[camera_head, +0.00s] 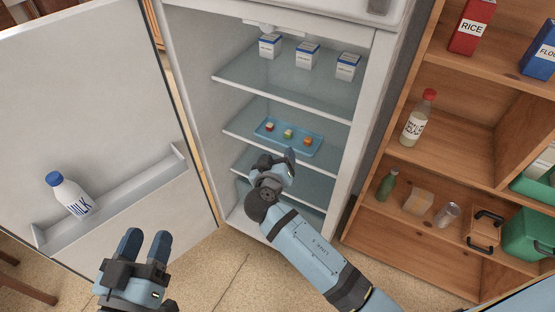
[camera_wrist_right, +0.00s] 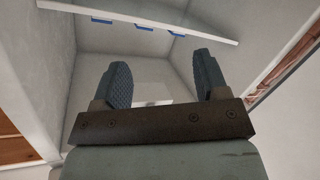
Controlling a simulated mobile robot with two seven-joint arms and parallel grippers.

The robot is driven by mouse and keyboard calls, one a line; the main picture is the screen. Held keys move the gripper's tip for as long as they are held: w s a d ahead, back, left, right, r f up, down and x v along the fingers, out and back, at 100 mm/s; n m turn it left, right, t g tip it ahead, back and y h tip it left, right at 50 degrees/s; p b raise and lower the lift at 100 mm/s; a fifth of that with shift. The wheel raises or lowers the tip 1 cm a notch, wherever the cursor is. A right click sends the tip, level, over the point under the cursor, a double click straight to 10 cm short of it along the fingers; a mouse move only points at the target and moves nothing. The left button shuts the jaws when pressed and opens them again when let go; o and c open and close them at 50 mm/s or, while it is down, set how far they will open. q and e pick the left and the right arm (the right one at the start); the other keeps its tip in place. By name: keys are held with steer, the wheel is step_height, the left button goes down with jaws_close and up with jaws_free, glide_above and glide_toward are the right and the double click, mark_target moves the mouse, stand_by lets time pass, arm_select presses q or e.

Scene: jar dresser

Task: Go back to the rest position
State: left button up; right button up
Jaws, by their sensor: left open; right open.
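My left gripper (camera_head: 146,248) is at the lower left of the head view, open and empty, in front of the open fridge door. My right arm reaches up to the open fridge, and its gripper (camera_head: 290,160) is at the shelves, just below the blue tray in the picture. In the right wrist view my right gripper (camera_wrist_right: 162,85) shows two fingers wide apart with nothing between them. The blue tray (camera_head: 262,137) lies on a fridge shelf and holds several small coloured pieces.
Several white-and-blue cartons (camera_head: 307,55) stand on the top shelf. A milk bottle (camera_head: 70,195) sits in the door rack (camera_head: 115,205). The wooden shelf unit (camera_head: 420,165) at right holds a vinegar-like bottle (camera_head: 417,119), a rice box (camera_head: 472,27) and a green crate (camera_head: 528,235). Floor shows between.

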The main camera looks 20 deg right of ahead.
stand_by(0.3)
steer(key=s+d+f+g+y, duration=0.2)
steer(key=s+d+f+g, duration=0.15)
steer(key=s, duration=0.45)
steer(key=s+d+f+g+y, duration=0.1)
steer(key=s+d+f+g, duration=0.15)
steer(key=s+d, duration=0.4)
steer(key=s+r+n+g+y, duration=0.1)
steer(key=s+r+g+y, duration=0.15)
steer(key=s, duration=0.55)
steer(key=s+r+n+g+y, duration=0.1)
steer(key=s+r+g+y, duration=0.15)
steer(key=s, duration=0.55)
arm_select(q)
steer(key=s+a+f+g+y+p, duration=0.2)
steer(key=f+p, duration=0.3)
steer(key=f, duration=0.3)
steer(key=s+a+f+g+y+p, duration=0.2)
steer(key=a+f+p, duration=0.3)
steer(key=f, duration=0.3)
steer(key=shift+s+f+g+y+p, duration=0.15)
steer(key=shift+f+g+y+p, duration=0.2)
steer(key=shift+g, duration=0.55)
arm_select(e)
steer(key=w+a+f+n+t+y, duration=0.1)
steer(key=w+a+f+t+y, duration=0.2)
steer(key=w+a+t, duration=0.3)
steer(key=shift+a+f+t, duration=0.2)
steer(key=shift+f+t, duration=0.05)
steer(key=shift+t, duration=0.95)
